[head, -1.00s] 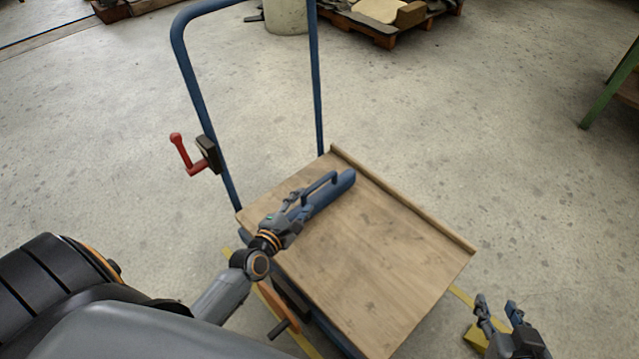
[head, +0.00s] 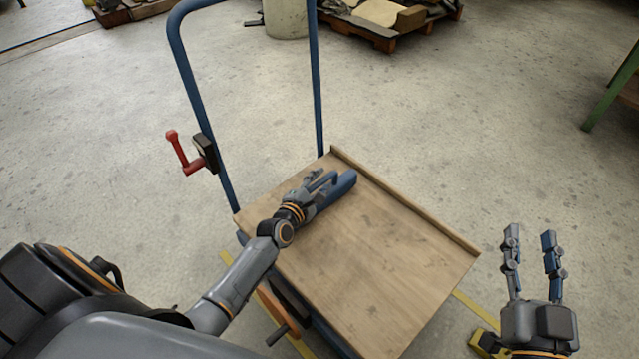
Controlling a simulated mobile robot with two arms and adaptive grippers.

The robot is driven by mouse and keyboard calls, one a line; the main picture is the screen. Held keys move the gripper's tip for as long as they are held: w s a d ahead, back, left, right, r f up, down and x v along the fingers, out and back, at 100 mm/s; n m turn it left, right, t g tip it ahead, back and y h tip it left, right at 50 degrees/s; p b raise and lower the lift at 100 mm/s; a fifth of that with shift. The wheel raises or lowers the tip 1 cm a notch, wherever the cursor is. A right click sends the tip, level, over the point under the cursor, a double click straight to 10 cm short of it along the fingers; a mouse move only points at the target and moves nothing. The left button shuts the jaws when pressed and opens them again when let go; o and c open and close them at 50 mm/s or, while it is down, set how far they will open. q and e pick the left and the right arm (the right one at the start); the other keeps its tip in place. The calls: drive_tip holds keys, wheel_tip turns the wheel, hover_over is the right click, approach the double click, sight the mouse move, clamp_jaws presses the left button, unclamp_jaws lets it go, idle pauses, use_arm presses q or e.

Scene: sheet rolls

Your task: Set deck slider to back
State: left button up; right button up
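The deck slider (head: 346,187) is a blue bar with a raised handle, lying across the cart's wooden deck (head: 370,260) at the end by the blue push frame. My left gripper (head: 322,182) is at the slider's handle, with its fingers overlapping it. The hand hides much of the bar and handle, so I cannot tell whether the fingers are closed around the handle. My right gripper (head: 531,235) is open and empty, with its two fingers apart, over the floor to the right of the deck.
The blue push frame (head: 319,90) rises behind the deck, with a red crank (head: 178,150) on its left post. A raised wooden lip (head: 405,200) runs along the deck's right edge. An orange lever (head: 272,308) sits below the deck's left side. The floor around is mostly clear.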

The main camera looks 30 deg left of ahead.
use_arm(q)
clamp_jaws()
